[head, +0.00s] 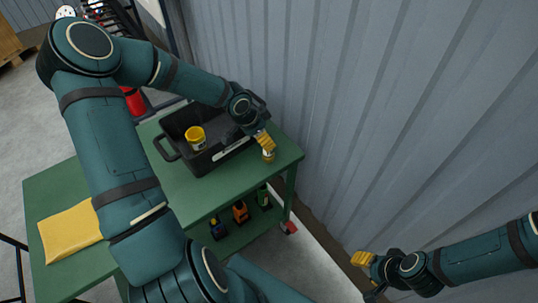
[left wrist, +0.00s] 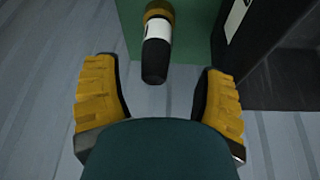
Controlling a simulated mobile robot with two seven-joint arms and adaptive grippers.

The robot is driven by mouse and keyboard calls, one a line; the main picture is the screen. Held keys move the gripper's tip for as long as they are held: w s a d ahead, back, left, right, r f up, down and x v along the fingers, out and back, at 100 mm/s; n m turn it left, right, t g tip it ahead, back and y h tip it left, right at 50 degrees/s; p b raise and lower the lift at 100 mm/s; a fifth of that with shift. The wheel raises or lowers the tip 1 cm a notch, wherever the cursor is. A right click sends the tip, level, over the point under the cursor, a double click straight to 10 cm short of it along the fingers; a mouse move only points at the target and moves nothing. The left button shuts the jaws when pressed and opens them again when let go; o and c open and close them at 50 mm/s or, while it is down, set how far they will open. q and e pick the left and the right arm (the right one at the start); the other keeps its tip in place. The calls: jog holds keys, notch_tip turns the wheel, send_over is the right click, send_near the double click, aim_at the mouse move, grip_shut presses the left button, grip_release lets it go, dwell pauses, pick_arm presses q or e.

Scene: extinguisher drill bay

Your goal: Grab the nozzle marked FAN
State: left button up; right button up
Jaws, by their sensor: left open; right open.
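A small nozzle (head: 268,155) with a yellowish band and a white label stands near the right corner of the green table. In the left wrist view the nozzle (left wrist: 157,45) shows a black end; I cannot read its label. My left gripper (head: 264,140) is right beside it in the head view. In the left wrist view the left gripper's (left wrist: 159,75) yellow fingers are spread wide, with the nozzle's black end between and beyond their tips, apparently not touched. My right gripper (head: 368,275) is open and empty, low at the right, away from the table.
A black bin (head: 171,146) on the green table (head: 185,190) holds a yellow labelled cup (head: 195,138) and stands close beside the nozzle. A yellow cloth (head: 70,232) lies at the left. Small coloured objects (head: 240,212) stand on the lower shelf. A grey corrugated wall (head: 400,110) rises behind.

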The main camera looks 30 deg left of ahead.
pick_arm(q)
jog(key=x, duration=0.1)
jog(key=b+x, duration=0.1)
jog(key=x, duration=0.1)
jog(key=b+x, duration=0.1)
jog(key=x, duration=0.1)
jog(key=shift+s+d+f, duration=0.1)
jog(key=shift+s+f, duration=0.2)
jog(key=shift+f, duration=0.1)
jog(key=shift+w+f+b, duration=0.15)
jog(key=shift+f+b, duration=0.15)
jog(key=shift+f, duration=0.05)
grip_shut()
